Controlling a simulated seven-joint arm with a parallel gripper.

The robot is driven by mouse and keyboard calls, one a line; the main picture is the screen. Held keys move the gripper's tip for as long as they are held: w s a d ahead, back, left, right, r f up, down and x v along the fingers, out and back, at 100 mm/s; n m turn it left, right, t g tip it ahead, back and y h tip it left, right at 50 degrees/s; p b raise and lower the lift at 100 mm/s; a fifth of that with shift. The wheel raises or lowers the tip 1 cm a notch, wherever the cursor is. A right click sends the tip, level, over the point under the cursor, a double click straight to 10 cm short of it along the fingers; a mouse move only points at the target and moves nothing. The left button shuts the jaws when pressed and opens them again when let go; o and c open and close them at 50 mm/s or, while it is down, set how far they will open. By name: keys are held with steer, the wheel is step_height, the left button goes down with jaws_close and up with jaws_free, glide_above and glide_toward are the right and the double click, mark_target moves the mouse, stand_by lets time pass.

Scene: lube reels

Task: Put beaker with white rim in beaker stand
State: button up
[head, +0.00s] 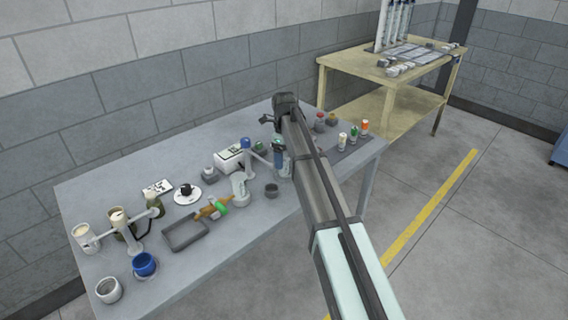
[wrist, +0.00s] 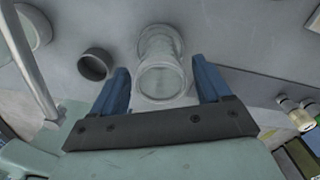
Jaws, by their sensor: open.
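My gripper (head: 279,165) is over the middle of the table, its blue fingers partly hidden by my arm. In the wrist view my gripper (wrist: 163,85) is open, its fingers apart on either side of a clear, pale-rimmed glass vessel (wrist: 160,80). I cannot tell whether they touch it, and nothing looks gripped. A pale vessel (head: 240,186) stands left of the gripper in the head view, possibly the same one. A stand with arms and cups (head: 155,207) is at the table's left. I cannot tell for certain which piece is the beaker stand.
A dark cup (wrist: 95,65) sits close left of the glass vessel. A grey tray (head: 185,233), a blue cup (head: 145,264) and a white cup (head: 108,290) are on the left table. Small bottles (head: 353,132) stand at the right. The front table edge has free room.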

step_height(320, 180, up, 8)
steer(key=shift+r, duration=0.15)
stand_by(0.6)
